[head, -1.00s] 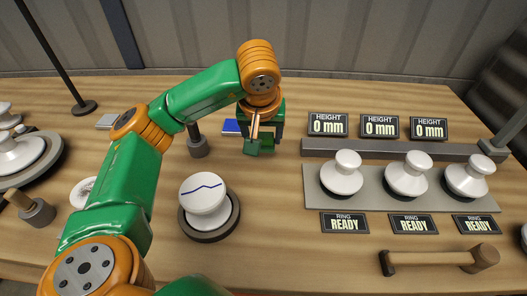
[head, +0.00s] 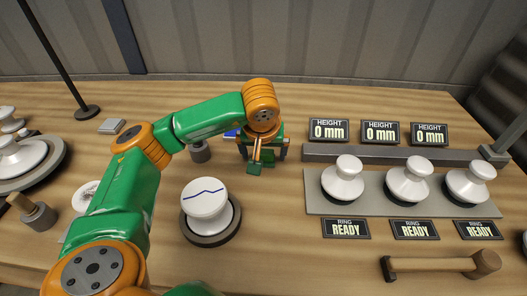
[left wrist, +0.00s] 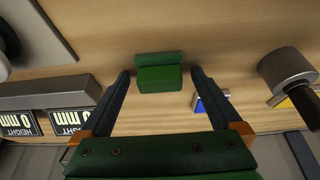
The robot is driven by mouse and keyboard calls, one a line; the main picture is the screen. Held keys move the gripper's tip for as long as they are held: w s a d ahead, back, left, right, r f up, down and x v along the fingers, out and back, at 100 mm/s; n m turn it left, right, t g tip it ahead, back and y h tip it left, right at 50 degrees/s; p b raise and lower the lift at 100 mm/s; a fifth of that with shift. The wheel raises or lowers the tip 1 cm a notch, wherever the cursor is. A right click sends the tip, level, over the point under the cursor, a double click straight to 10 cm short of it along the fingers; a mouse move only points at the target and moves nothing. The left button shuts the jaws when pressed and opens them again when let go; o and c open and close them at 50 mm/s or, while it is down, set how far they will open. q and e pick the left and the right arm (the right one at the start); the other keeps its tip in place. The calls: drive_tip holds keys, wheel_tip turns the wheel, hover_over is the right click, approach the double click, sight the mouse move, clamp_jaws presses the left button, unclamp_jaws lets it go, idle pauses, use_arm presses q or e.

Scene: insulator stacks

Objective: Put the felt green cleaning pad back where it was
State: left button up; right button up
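The green cleaning pad (left wrist: 160,78) lies on the wooden table in the left wrist view, between the fingers of my left gripper (left wrist: 160,73). A gap of bare wood shows on each side of it, so the fingers are open and not pressed on it. In the head view my left gripper (head: 264,155) is low over the table behind the white insulator with a blue line (head: 204,198). There the gripper largely hides the pad. My right gripper is not in view.
A blue-topped block (left wrist: 212,103) lies close beside one finger, near a grey post (left wrist: 287,72). A grey plate (head: 318,200) with three white insulators, height displays (head: 329,131) and a mallet (head: 442,264) are to the right. Bare wood lies in front of the gripper.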

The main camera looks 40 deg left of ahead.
use_arm(q)
drive_tip(key=shift+r, duration=0.35)
drive_tip(key=v, duration=0.5)
drive_tip(key=shift+s+d+r, duration=0.1)
drive_tip(key=shift+r, duration=0.25)
drive_tip(key=p+v, duration=0.2)
drive_tip(key=v, duration=0.4)
drive_tip(key=shift+s+p, duration=0.1)
drive_tip(key=shift+p, duration=0.25)
drive_tip(key=shift+f, duration=0.1)
